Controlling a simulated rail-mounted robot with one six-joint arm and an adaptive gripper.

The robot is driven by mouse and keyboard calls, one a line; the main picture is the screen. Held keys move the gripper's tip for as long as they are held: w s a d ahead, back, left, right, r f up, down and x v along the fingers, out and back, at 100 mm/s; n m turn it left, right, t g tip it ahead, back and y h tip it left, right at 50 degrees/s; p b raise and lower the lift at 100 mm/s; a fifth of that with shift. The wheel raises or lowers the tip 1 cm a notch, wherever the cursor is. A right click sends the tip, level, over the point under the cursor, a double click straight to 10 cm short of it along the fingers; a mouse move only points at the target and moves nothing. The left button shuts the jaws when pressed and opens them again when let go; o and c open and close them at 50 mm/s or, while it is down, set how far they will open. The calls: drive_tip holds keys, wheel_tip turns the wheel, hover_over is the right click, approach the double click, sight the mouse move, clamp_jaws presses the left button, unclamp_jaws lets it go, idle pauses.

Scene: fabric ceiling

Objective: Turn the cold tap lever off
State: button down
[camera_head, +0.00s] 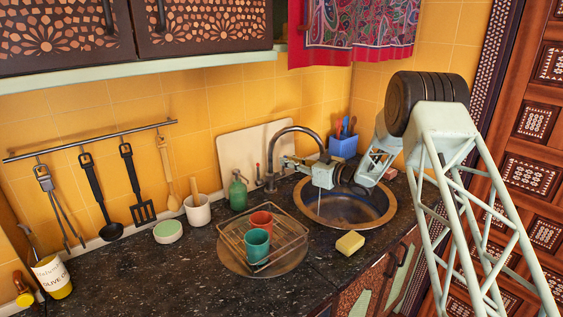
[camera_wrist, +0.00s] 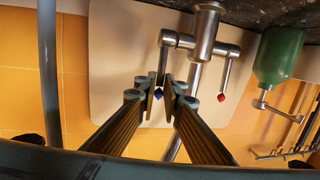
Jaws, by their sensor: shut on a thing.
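The tap (camera_head: 301,131) is a grey metal mixer with a curved spout at the back of the sink. The wrist view is upside down and shows the tap body (camera_wrist: 205,30) with two levers. The cold lever (camera_wrist: 163,65) has a blue tip and sits between the fingers of my gripper (camera_wrist: 158,88), which is shut on it near the tip. The hot lever (camera_wrist: 227,72) has a red tip and is free to the right. In the head view my gripper (camera_head: 286,162) reaches in from the right, hiding the cold lever. A thin stream of water (camera_head: 319,206) shows below it.
The round sink (camera_head: 375,212) lies below my gripper. A green soap bottle (camera_head: 238,193), a wire rack (camera_head: 290,232) with cups, and a yellow sponge (camera_head: 350,243) are near. A beige board (camera_head: 235,150) leans on the wall behind; a blue caddy (camera_head: 343,147) stands at the back.

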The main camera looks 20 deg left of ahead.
drive_tip(key=c, duration=2.8)
unclamp_jaws()
drive_tip(key=shift+d, duration=0.15)
drive_tip(key=shift+v, duration=5.85)
drive_tip(key=shift+c, duration=0.3)
